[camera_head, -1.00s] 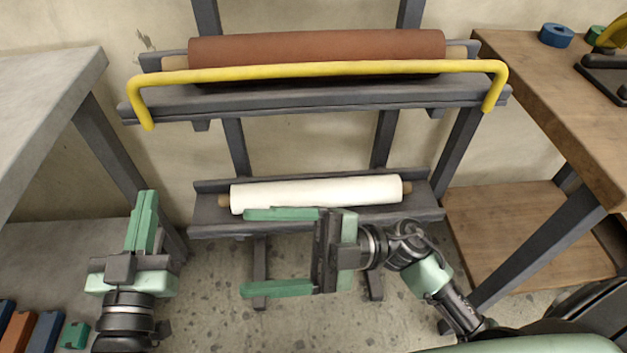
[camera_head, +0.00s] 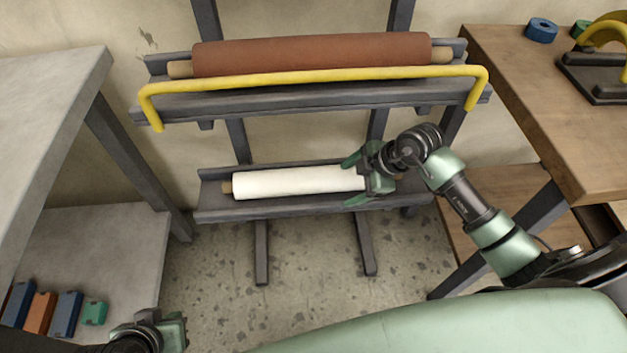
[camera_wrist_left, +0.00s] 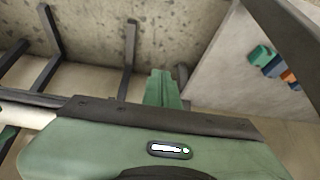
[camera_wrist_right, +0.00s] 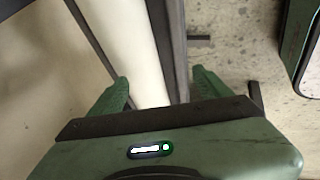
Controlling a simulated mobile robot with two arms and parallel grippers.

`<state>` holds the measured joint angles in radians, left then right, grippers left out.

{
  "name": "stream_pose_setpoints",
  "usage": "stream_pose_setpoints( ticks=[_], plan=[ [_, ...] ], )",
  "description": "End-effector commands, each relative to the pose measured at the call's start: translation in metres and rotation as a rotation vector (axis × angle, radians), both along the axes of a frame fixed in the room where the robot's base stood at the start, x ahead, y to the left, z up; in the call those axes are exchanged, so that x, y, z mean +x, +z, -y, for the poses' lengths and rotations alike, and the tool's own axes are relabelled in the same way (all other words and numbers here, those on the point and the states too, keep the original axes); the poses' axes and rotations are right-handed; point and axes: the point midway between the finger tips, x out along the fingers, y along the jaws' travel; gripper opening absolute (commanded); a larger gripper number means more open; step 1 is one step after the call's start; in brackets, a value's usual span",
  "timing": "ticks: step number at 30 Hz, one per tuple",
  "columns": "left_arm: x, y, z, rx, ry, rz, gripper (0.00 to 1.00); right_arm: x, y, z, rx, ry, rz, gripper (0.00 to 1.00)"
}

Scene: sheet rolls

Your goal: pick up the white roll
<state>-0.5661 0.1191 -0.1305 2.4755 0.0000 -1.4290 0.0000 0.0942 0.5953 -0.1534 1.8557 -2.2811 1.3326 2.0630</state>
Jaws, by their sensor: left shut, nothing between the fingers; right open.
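The white roll (camera_head: 290,183) lies lengthwise on the lower shelf (camera_head: 300,208) of the grey rack, its brown core end showing at the left. My right gripper (camera_head: 353,180) is open at the roll's right end, one finger on the far side and one on the near side in the head view. The right wrist view shows the white roll (camera_wrist_right: 125,35) running between the open fingers (camera_wrist_right: 160,88); contact cannot be told. The gripper hides the roll's right end. My left gripper (camera_head: 165,332) is low at the bottom left, away from the roll, its fingers shut and empty in the left wrist view (camera_wrist_left: 164,88).
A brown-red roll (camera_head: 310,54) lies on the upper shelf behind a yellow bar (camera_head: 310,77), above the white roll. A grey table (camera_head: 50,95) stands left, with several coloured blocks (camera_head: 66,312) on its lower shelf. A wooden table (camera_head: 550,100) stands right.

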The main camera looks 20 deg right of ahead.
Motion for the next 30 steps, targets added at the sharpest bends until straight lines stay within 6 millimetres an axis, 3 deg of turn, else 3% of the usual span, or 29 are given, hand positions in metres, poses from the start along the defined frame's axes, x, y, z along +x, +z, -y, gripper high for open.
stream_pose_setpoints(
  ticks=[6, 16, 24, 30],
  plan=[
    [0.036, 0.013, 0.012, -0.037, -0.014, 0.170, 0.00, 0.032, 0.000, -0.031, 0.002, 0.002, 0.002, 0.78],
    [0.059, 0.026, 0.020, -0.062, -0.023, 0.290, 0.00, 0.051, 0.000, -0.050, 0.003, 0.003, 0.002, 0.78],
    [0.099, 0.061, 0.035, -0.119, -0.041, 0.542, 0.00, 0.060, -0.028, -0.059, 0.002, 0.002, -0.001, 0.78],
    [0.116, 0.087, 0.043, -0.153, -0.050, 0.690, 0.00, 0.066, -0.041, -0.065, 0.000, 0.002, 0.000, 0.78]
  ],
)
